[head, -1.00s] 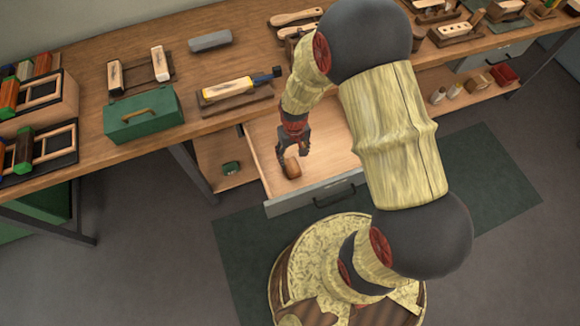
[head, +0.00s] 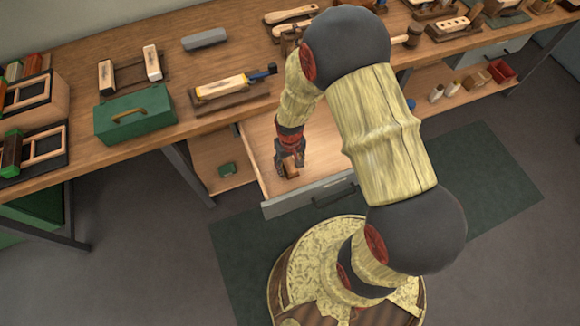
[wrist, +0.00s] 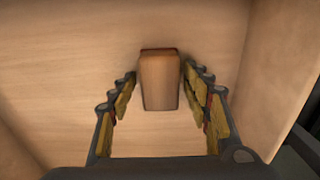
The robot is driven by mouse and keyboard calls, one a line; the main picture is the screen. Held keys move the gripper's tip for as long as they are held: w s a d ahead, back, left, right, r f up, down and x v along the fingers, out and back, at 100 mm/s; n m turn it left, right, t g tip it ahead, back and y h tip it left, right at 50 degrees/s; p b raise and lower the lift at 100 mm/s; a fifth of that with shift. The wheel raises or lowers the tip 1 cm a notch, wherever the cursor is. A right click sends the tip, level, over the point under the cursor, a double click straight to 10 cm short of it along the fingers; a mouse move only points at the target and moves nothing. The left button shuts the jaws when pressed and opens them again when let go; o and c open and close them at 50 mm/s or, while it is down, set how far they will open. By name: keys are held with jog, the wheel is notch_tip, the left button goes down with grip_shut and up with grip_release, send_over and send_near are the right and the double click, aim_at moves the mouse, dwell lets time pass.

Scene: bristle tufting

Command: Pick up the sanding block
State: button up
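The sanding block, a small brown wooden block (head: 290,168), lies in the open drawer of the bench. In the wrist view the block (wrist: 160,82) sits between the fingertips on the pale drawer floor. My gripper (head: 289,158) is down in the drawer at the block, and partly hides it in the head view. In the wrist view my gripper (wrist: 161,76) is open, with one finger on each side of the block. A narrow gap shows at each side, so the fingers do not appear to press on it.
The drawer's grey front (head: 310,196) and its side walls stand close around my gripper. The wooden bench top (head: 225,65) above holds a green toolbox (head: 135,115), a grey block (head: 205,39) and several tools.

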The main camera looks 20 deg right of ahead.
aim_at(290, 164)
jog(key=c, duration=1)
jog(key=shift+r, duration=0.1)
notch_tip(290, 164, up, 10)
jog(key=p, duration=0.4)
jog(key=o, duration=0.7)
jog(key=c, duration=0.4)
